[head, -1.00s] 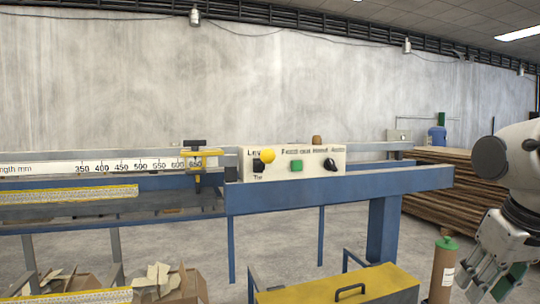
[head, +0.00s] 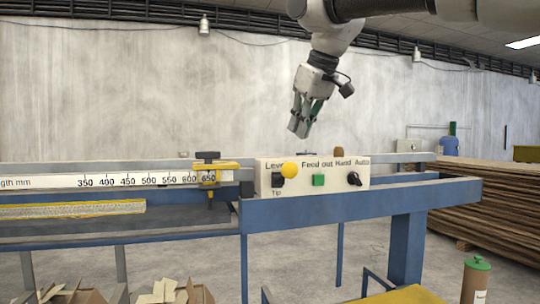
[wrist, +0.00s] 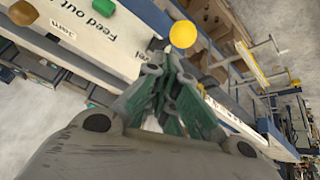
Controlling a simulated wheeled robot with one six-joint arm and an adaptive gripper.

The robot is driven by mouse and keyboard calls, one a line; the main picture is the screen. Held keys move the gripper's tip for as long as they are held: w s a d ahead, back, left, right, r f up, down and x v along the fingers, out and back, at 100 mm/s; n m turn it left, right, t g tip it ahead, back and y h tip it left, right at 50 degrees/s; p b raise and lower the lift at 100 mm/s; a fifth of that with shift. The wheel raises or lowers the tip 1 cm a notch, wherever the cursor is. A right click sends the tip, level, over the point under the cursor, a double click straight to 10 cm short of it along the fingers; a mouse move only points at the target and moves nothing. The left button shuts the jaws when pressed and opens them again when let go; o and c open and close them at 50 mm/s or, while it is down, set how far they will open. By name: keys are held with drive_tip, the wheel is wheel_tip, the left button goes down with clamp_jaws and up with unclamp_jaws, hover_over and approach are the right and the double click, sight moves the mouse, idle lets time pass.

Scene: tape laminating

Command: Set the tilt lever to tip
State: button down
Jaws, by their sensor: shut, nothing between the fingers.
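The tilt lever has a yellow ball knob (head: 290,170) beside a black block (head: 278,181) on the white control panel (head: 336,183). The word "Level" is above it, partly hidden by the ball, and "Tip" is below. The ball sits nearer the "Level" word. My gripper (head: 301,130) is shut and empty, pointing down above the panel and apart from the lever. In the wrist view the knob (wrist: 183,34) shows just past my shut fingertips (wrist: 154,66), and part of the lever word is hidden by the fingers.
On the same panel are a green button (head: 318,180) marked "Feed out" and a black Hand/Auto switch (head: 354,179). To the left is a length scale (head: 120,181) with a yellow stop (head: 228,166). Stacked boards (head: 480,200) stand at right.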

wheel_tip(320, 180, up, 2)
hover_over(285, 172)
drive_tip(key=w+a, duration=0.1)
drive_tip(key=w, duration=0.1)
drive_tip(key=shift+w+a+n+y, duration=0.1)
drive_tip(key=shift+a+n+y, duration=0.1)
drive_tip(key=shift+n+y, duration=0.15)
drive_tip(key=x, duration=1)
drive_tip(key=s+d, duration=0.1)
drive_tip(key=s+d+f, duration=0.1)
drive_tip(key=d, duration=0.1)
drive_tip(key=shift+s, duration=0.35)
